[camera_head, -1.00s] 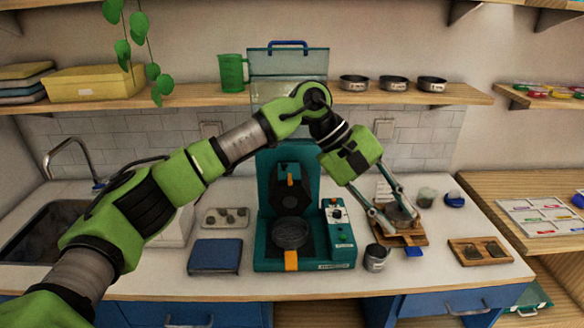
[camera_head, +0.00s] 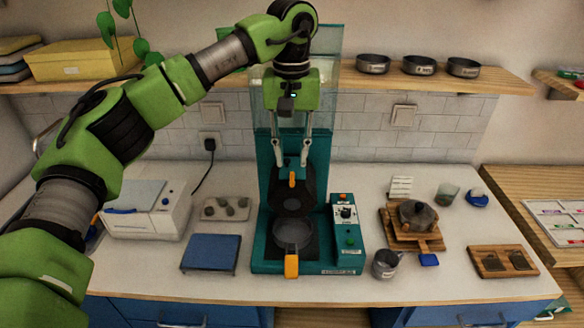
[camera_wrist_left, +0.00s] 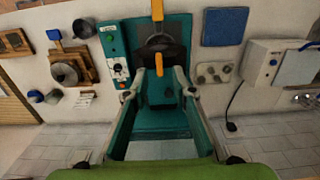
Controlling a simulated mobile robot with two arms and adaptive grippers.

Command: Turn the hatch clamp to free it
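The hatch clamp (camera_head: 292,180) is a small orange lever on the dark hatch of the teal machine (camera_head: 265,220). It points upright in the head view. My left gripper (camera_head: 292,163) hangs over the machine with its fingers pointing down, just above the clamp. Its fingers are open and apart. In the left wrist view, the clamp (camera_wrist_left: 160,63) shows between the fingertips of my left gripper (camera_wrist_left: 160,78), with gaps on both sides; I cannot tell any contact. A round dark pan (camera_head: 292,234) with an orange handle sits below the hatch. My right gripper is not in view.
A control box (camera_head: 346,236) with a knob and buttons adjoins the machine's right side. A grey cup (camera_head: 386,263) and wooden stand (camera_head: 397,240) are farther right. A blue block (camera_head: 210,253) and white appliance (camera_head: 147,212) stand left. The counter front is clear.

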